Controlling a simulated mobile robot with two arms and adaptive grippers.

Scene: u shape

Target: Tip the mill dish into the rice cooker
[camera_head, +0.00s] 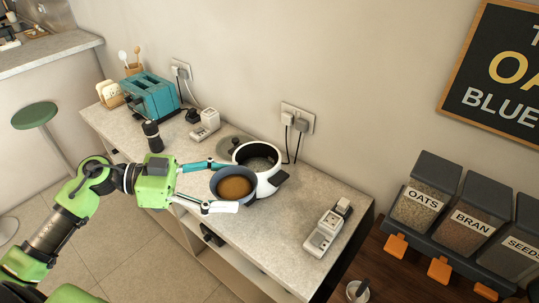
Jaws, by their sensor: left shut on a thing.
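The mill dish (215,184) is a small round blue-grey bowl with brown contents (235,187). My left gripper (226,187) comes in from the left with a finger on either side of the dish and is shut on it. The dish looks about level, with the brown contents still inside. The rice cooker (268,181) is a white round pot with a dark rim, open at the top, just behind and right of the dish. The dish overlaps its front left side in the picture; I cannot tell whether they touch. My right gripper is not in view.
A teal toaster (152,97), a black mill (152,136) and a white power strip (205,124) stand left on the counter. Another strip (324,232) lies right. Labelled dispensers (425,192) stand far right. Counter between cooker and right strip is clear.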

